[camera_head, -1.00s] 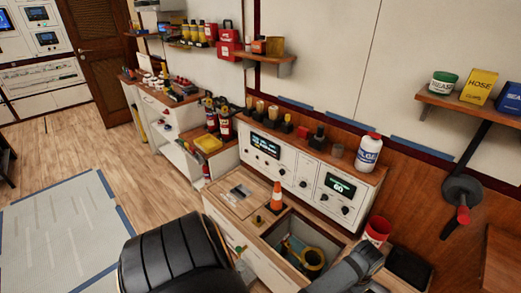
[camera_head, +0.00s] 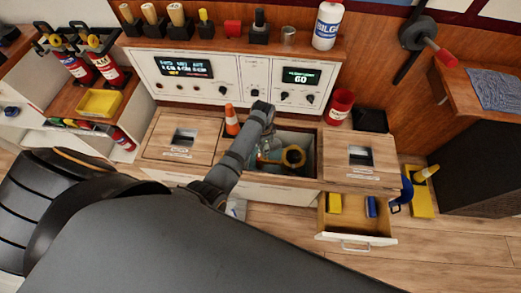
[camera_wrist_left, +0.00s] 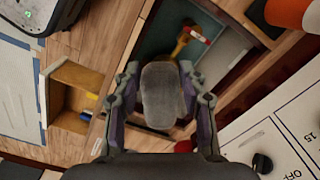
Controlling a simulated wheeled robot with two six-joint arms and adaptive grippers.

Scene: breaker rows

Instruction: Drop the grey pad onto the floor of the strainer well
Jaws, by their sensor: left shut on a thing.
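The grey pad (camera_wrist_left: 162,95) is a rounded block, held between the two fingers of my left gripper (camera_wrist_left: 160,90) in the wrist view. In the head view my left gripper (camera_head: 262,112) is at the far edge of the open well, and I cannot make out the pad there. The strainer well (camera_head: 309,157) is an open rectangular recess in the wooden counter. A yellow ring-like thing (camera_head: 293,156) lies in it. The wrist view shows the well's blue-grey floor (camera_wrist_left: 222,58) beyond the pad. My right gripper is not in view.
An orange cone (camera_head: 231,120) stands left of the well. Wooden lids (camera_head: 180,135) (camera_head: 362,155) flank it. An open drawer (camera_head: 357,226) juts out at the front right. A red cup (camera_head: 340,106) and the control panel (camera_head: 230,78) stand behind.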

